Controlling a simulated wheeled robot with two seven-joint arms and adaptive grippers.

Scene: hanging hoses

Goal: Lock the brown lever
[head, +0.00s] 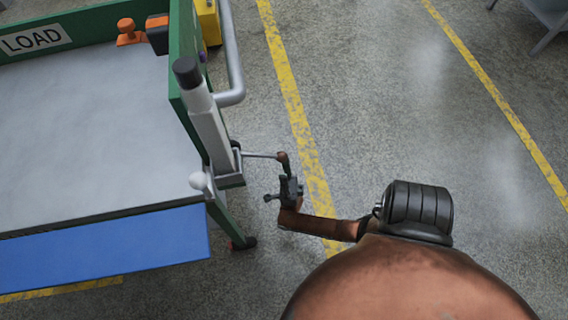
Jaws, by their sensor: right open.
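A thin grey rod (260,155) sticks out to the right from the base of a white post at the corner of the green-framed table. A small brown handle (283,161) is at its outer end; I take it to be the brown lever. My right gripper (289,188), small and dark grey, is open just below the brown handle in the picture, overlapping its lower end. I cannot tell whether they touch. My left gripper is not in view.
The table (85,110) has a grey top, green walls and a blue front edge (110,248). The white post (207,125) has a dark cap, with a bent grey pipe (233,60) beside it and a white knob (199,181) near its base.

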